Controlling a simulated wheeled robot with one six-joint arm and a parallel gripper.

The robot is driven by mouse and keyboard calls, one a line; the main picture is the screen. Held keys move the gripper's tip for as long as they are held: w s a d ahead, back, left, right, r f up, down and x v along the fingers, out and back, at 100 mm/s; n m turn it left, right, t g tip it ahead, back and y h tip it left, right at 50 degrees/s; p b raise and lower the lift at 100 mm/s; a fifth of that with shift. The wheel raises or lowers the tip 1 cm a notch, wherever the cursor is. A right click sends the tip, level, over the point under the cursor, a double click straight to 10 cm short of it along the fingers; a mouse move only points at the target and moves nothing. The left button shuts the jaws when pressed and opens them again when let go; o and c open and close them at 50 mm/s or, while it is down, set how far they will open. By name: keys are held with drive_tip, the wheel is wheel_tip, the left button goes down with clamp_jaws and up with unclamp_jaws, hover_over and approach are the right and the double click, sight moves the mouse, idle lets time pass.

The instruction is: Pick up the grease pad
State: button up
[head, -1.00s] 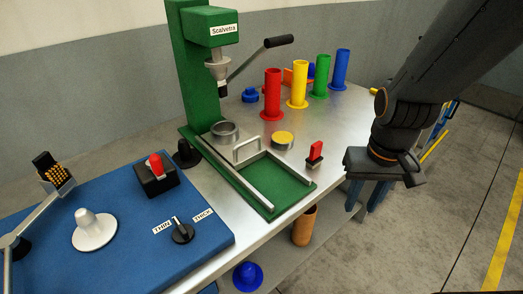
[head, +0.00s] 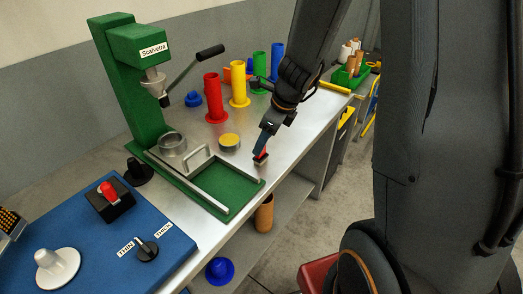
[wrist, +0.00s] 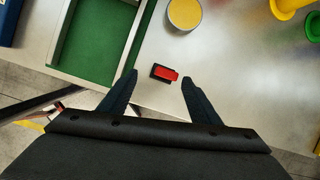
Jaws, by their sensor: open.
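A small block with a red upright handle and a dark base, which looks like the grease pad (head: 262,157), stands on the steel bench top.
A round metal tin with a yellow top (head: 229,142) is close behind the pad. A green tray with metal rails (head: 230,190) is to its left. Red (head: 214,98), yellow (head: 239,85) and other coloured bobbins stand behind. The bench's front edge is close.

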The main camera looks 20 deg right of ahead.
sight(261, 160)
drive_tip(key=shift+w+d+f+m, duration=0.2)
drive_tip(key=shift+w+m, duration=0.1)
drive_tip(key=shift+m, duration=0.25)
drive_tip(key=shift+w+d+f+m, duration=0.15)
drive_tip(key=shift+w+m, duration=0.15)
drive_tip(key=shift+m, duration=0.25)
drive_tip(key=shift+w+a+f, duration=0.15)
drive_tip(key=shift+f, duration=0.15)
drive_tip(key=b+x, duration=0.1)
drive_tip(key=x, duration=0.6)
drive_tip(key=shift+w+a+f+b, duration=0.1)
drive_tip(key=shift+b, duration=0.2)
drive_tip(key=shift+c, duration=0.3)
drive_tip(key=c, duration=1)
